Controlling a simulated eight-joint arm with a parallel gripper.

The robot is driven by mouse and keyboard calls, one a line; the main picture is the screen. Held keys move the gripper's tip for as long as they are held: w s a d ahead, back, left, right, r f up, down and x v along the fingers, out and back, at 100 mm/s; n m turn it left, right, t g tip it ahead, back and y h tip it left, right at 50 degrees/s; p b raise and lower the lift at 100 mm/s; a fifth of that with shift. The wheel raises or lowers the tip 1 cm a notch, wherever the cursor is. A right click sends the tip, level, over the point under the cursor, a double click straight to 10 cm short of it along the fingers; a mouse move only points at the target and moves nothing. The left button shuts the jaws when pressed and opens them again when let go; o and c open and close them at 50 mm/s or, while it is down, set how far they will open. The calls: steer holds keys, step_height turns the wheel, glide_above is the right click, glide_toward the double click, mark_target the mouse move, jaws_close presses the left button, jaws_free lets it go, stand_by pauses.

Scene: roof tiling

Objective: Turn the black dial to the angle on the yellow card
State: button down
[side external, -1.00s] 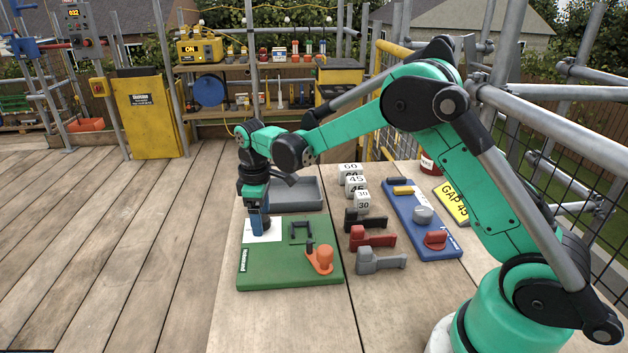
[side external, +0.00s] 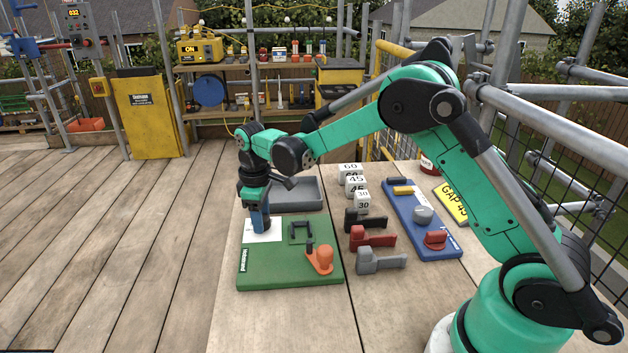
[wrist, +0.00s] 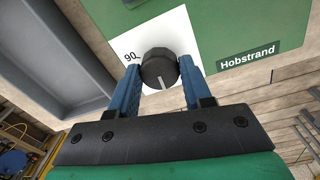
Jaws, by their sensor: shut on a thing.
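The black dial (wrist: 158,66) sits on a white plate (wrist: 185,45) on the green board (side external: 285,268). In the wrist view its pale pointer line points toward the gripper, and a "90" mark is printed at the plate's left. My gripper (wrist: 160,75) is shut on the dial, one blue finger on each side. In the side view my gripper (side external: 260,222) is down on the white plate and hides the dial. The yellow card (side external: 454,203) leans at the right and reads "GAP 45"; its last digit is partly covered by my arm.
White number blocks (side external: 355,183), loose clamps (side external: 370,237) and a blue board (side external: 425,220) stand to the right.

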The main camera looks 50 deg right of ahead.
steer(key=m, duration=0.6)
steer(key=shift+m, duration=0.3)
stand_by(0.4)
steer(key=shift+c, duration=1.9)
jaws_free()
steer(key=shift+r, duration=0.15)
steer(key=shift+a+r, duration=0.15)
steer(key=shift+r, duration=2.55)
